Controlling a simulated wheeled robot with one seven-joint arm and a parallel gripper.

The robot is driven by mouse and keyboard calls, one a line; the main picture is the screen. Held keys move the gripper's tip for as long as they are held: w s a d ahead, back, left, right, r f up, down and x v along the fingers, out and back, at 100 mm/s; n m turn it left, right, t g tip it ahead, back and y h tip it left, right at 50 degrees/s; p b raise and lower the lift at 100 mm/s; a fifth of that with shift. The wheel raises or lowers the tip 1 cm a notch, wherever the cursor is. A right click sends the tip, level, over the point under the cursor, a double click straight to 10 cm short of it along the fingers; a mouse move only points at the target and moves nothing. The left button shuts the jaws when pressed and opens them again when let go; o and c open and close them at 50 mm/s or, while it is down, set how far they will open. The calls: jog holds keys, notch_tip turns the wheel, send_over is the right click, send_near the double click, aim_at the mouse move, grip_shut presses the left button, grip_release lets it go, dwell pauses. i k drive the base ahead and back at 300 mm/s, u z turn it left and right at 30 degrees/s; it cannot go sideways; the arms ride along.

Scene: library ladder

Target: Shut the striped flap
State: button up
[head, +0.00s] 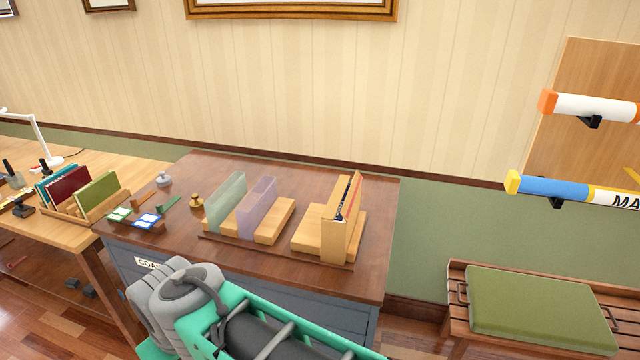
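On the dark wooden cabinet top, a light wooden stand (310,238) at the right holds upright panels. One of them (350,200) stands on edge, turned nearly edge-on to me, with dark, white and red markings on its visible face. It may be the striped flap, but I cannot tell for sure. To its left, a second wooden stand (272,228) holds a pale green translucent panel (226,200) and a lilac one (257,205), both upright. My arm crosses the bottom of the view in front of the cabinet. My gripper's fingers do not show.
Small cards, a brass weight (196,201) and a grey knob (164,180) lie on the cabinet's left. A desk (75,225) with a book rack stands left. A green-cushioned bench (535,308) and wall-mounted tubes (585,190) are right.

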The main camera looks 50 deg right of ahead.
aim_at(347, 208)
jog(key=u, duration=0.3)
jog(key=i, duration=0.75)
jog(key=z, duration=0.65)
jog(key=i, duration=0.4)
jog(key=z, duration=0.5)
